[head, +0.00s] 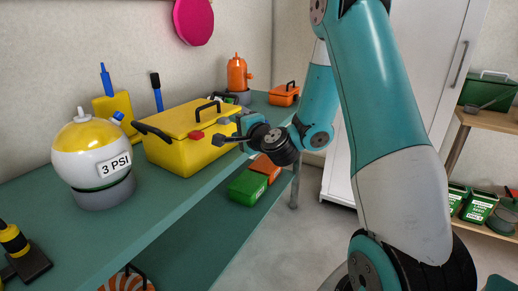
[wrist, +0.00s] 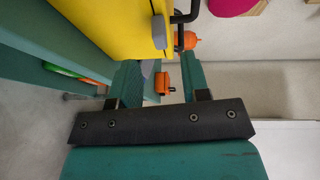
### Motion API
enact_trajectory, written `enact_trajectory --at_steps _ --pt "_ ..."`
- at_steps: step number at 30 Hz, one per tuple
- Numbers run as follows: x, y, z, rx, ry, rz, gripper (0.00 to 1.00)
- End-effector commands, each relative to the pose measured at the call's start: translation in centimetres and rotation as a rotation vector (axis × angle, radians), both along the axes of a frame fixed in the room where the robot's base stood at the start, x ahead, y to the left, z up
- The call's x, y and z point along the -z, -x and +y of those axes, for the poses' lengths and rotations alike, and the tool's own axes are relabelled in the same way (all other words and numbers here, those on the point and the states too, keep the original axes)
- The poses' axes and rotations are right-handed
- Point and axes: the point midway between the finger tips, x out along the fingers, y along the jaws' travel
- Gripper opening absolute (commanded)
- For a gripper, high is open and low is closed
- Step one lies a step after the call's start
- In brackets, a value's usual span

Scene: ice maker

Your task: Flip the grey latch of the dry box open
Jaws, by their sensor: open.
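The yellow dry box (head: 178,152) stands closed on the teal shelf, with a black handle on its lid. The box also fills the upper left of the wrist view (wrist: 105,22). Its small grey latch (head: 223,121) is on the front, right of a red latch (head: 196,135). In the wrist view the grey latch (wrist: 159,32) shows beyond the fingertips, roughly between them sideways. My gripper (head: 231,134) is open and empty at the box's front right. Its two fingers stand apart in the wrist view (wrist: 158,68). I cannot tell whether a finger touches the latch.
A white and yellow ball marked 3 PSI (head: 92,155) stands left of the box. An orange bottle (head: 237,73) and an orange box (head: 284,94) are farther back. Green (head: 247,188) and orange boxes sit on the lower shelf. Open floor lies before the shelf.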

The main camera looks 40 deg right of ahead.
Motion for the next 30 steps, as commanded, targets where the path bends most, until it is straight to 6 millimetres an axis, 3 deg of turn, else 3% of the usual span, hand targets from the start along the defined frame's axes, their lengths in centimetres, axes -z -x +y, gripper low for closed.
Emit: enact_trajectory --at_steps 3,11,30 --pt "0.6 3.3 0.2 0.005 0.000 -0.004 0.43" --pt "0.0 4.7 0.8 -0.016 0.009 -0.010 0.43" --pt "-0.8 10.8 0.9 0.003 0.002 -0.004 0.43"
